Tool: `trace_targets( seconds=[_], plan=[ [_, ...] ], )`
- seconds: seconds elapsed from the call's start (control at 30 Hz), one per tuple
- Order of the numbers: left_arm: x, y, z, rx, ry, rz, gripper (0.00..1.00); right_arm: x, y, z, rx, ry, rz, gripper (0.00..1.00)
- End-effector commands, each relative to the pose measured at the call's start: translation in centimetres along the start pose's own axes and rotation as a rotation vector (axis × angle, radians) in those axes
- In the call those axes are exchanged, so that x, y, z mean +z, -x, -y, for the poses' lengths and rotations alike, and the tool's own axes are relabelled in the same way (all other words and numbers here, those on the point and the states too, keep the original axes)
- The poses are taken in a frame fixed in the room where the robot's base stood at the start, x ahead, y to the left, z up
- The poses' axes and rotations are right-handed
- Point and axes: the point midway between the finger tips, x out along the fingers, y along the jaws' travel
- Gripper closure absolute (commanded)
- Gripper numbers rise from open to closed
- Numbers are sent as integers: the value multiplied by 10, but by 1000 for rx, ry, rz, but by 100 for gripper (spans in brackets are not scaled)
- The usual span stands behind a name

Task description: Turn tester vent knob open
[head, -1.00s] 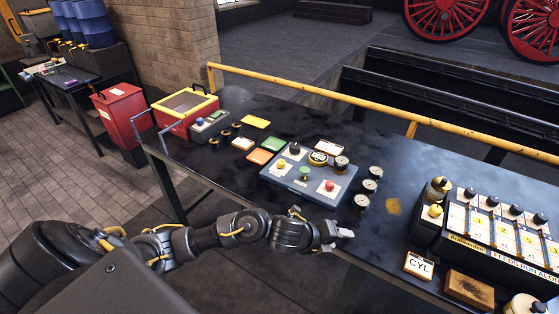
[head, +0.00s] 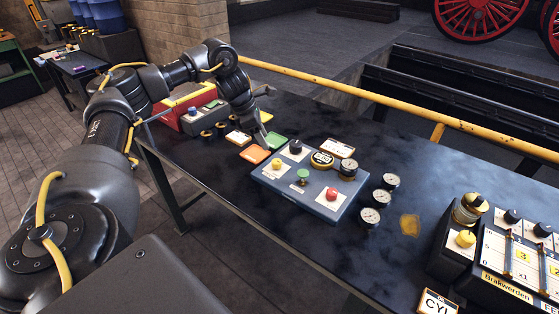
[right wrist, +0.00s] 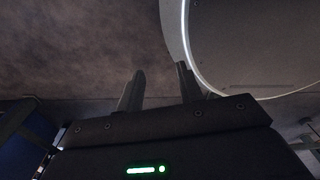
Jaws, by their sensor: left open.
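The tester (head: 283,191) is a blue-grey box on the dark table. I cannot read which knob is the vent.
Several gauges (head: 383,197) stand right of the tester. A red case (head: 186,106) stands behind my left arm. A yellow rail (head: 350,95) runs along the back. A valve block (head: 490,262) is at right.

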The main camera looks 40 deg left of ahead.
Motion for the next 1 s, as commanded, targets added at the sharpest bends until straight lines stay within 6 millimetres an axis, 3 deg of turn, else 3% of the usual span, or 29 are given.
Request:
trace_targets(
  seconds=[0.17, 0.5, 0.7, 1.0],
  plan=[
    [-2, -10, 0, 0, 3, -1, 48, -4, 4, -1, 1, 0, -5, 64],
    [1, -73, 1, -1, 1, -2, 48, -14, 17, -1, 1, -1, -18, 64],
    [2, -99, 0, -1, -1, 0, 48, -14, 22, 1, -1, -2, -19, 64],
    [2, -108, 0, 1, -1, 2, 48, -14, 23, 1, -1, -2, -18, 64]
  ],
)
